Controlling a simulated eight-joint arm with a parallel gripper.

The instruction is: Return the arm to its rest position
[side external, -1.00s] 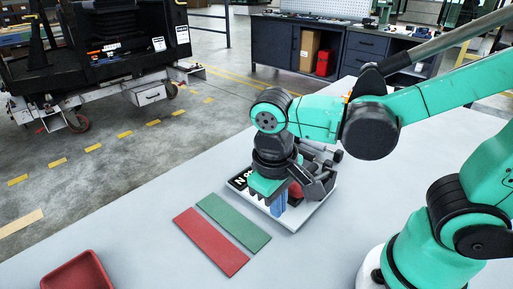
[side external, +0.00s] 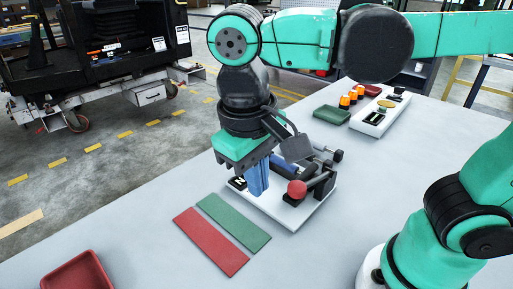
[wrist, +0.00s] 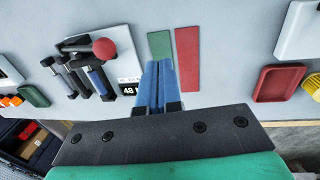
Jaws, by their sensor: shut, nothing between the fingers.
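My gripper (side external: 258,195) has blue fingers pressed together with nothing between them. In the side view it hangs pointing down, in front of the lever unit's left part. The lever unit has a white base (side external: 291,217), dark levers and a red ball knob (side external: 297,189). In the wrist view my shut fingertips (wrist: 159,66) lie between the lever unit's red knob (wrist: 104,48) and the red strip (wrist: 187,60), over the near end of the green strip (wrist: 160,45). My fingers look clear of the unit, though the exact height is hard to tell.
The green strip (side external: 233,223) and red strip (side external: 210,241) lie flat on the table (side external: 330,255). A red tray (side external: 78,278) sits at the front left. A trolley (side external: 110,45) stands beyond.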

